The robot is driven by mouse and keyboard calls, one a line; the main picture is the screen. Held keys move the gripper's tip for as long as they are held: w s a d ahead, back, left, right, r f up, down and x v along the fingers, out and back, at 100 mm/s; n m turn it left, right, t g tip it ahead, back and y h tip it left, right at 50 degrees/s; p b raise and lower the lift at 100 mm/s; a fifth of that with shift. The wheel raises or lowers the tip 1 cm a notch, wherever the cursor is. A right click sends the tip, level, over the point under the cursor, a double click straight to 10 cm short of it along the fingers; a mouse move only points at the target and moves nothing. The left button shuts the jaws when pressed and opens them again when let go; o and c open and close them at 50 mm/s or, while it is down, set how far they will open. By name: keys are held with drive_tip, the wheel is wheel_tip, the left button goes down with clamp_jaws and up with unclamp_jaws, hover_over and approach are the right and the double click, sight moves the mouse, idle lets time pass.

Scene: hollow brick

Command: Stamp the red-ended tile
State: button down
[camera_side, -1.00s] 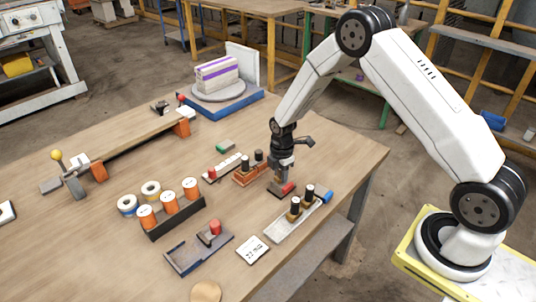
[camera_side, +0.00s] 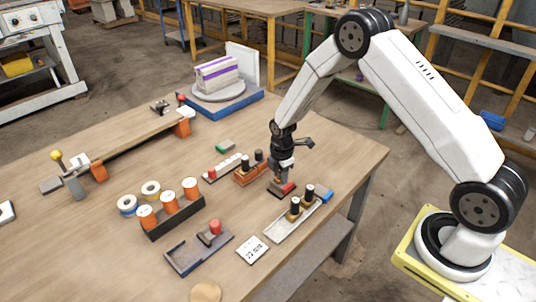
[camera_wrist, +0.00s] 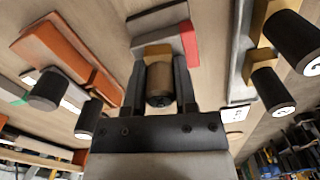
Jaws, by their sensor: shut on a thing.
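The red-ended tile (camera_side: 283,188) lies on the table below my gripper (camera_side: 281,178). In the wrist view the tile (camera_wrist: 160,20) is grey with a red end at its right. My gripper (camera_wrist: 160,92) is shut on a stamp (camera_wrist: 160,84) with a dark round handle and a brown-gold body. The stamp is over or at the tile's near edge. Its lower face is hidden, so I cannot tell whether it touches the tile.
An orange rack (camera_side: 245,179) with two black-handled stamps stands just left. A pale grey rack (camera_side: 283,232) with two stamps stands to the right front, with a blue-ended piece (camera_side: 328,195) behind. A dark tray (camera_side: 187,256) with a red-knobbed piece and orange spools (camera_side: 169,202) are farther left.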

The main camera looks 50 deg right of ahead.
drive_tip(key=shift+r, duration=3.5)
